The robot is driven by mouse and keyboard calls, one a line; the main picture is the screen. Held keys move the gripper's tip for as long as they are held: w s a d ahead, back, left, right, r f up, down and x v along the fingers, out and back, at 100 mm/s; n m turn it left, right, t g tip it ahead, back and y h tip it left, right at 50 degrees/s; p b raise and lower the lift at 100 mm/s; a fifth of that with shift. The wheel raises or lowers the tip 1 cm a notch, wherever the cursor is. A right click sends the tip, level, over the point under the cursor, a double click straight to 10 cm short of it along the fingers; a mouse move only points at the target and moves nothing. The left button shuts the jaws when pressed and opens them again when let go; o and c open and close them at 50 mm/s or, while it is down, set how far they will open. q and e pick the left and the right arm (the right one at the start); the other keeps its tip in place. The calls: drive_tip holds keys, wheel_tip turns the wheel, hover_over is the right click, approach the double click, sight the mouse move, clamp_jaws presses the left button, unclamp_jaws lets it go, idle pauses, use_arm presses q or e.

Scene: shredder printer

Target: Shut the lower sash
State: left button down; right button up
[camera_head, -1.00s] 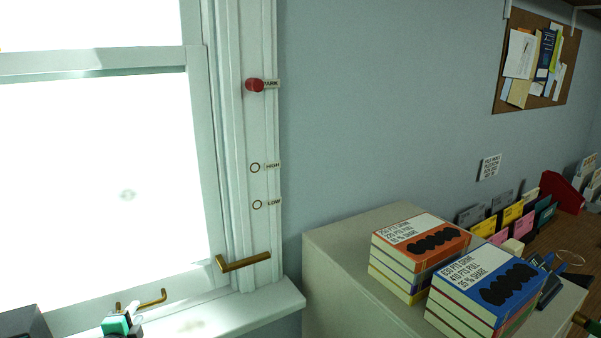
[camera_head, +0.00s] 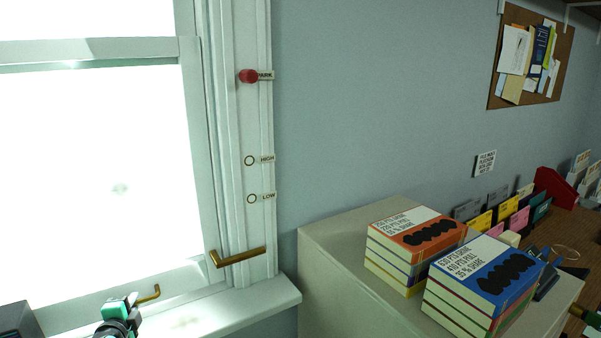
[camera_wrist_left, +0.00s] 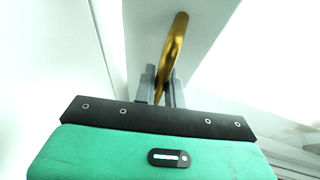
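The lower sash (camera_head: 205,205) is a white frame around a bright pane, on the left in the head view. A brass lift handle (camera_head: 150,294) is on its bottom rail, and the handle also shows in the left wrist view (camera_wrist_left: 177,38). My left gripper (camera_wrist_left: 162,85), green and black, is at this handle; its two grey fingers stand close on either side of the brass bar and appear shut on it. The gripper also shows at the lower left of the head view (camera_head: 120,310) and hides the handle's left part.
A red knob (camera_head: 248,76) sits at the PARK label on the jamb, above empty HIGH and LOW holes. A brass lever (camera_head: 237,257) juts out low on the jamb. The sill (camera_head: 235,306) is clear. Stacked books (camera_head: 415,238) stand on a cabinet (camera_head: 335,240) at right.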

use_arm(q)
drive_tip(key=shift+f, duration=0.1)
drive_tip(key=shift+f+b, duration=0.55)
drive_tip(key=shift+f, duration=0.55)
drive_tip(key=c, duration=1.1)
unclamp_jaws()
drive_tip(key=shift+c, duration=0.2)
drive_tip(key=shift+r, duration=0.2)
